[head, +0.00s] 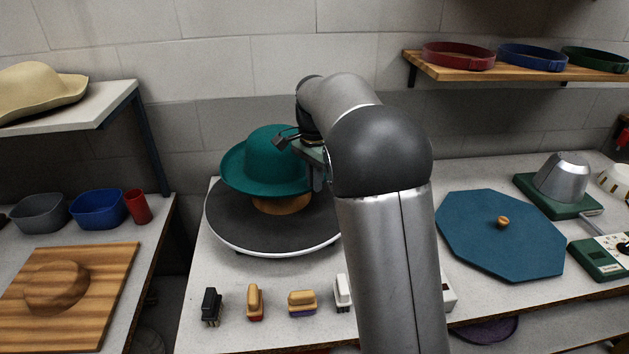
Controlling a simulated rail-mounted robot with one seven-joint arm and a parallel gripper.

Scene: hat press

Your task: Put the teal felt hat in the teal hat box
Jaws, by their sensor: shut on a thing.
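The teal felt hat (267,162) sits over a round wooden block (282,204) above a dark turntable (235,222) with a pale rim. It is upright, with its brim tilted a little. My gripper (308,152) is at the hat's right side and shut on it, apparently at the brim. My arm hides part of the gripper and the fingertips' exact contact. Whether the hat touches the block is unclear. A flat teal-blue octagonal piece (480,244) with a small wooden knob lies on the bench at the right and looks like a lid. No open teal hat box is plain to see.
Several small brushes (302,302) stand along the bench's front edge. A metal device on a green base (560,200) is at the right. A cream hat (38,90) is on the left shelf; a wall shelf (535,70) holds bands. My arm covers the bench middle.

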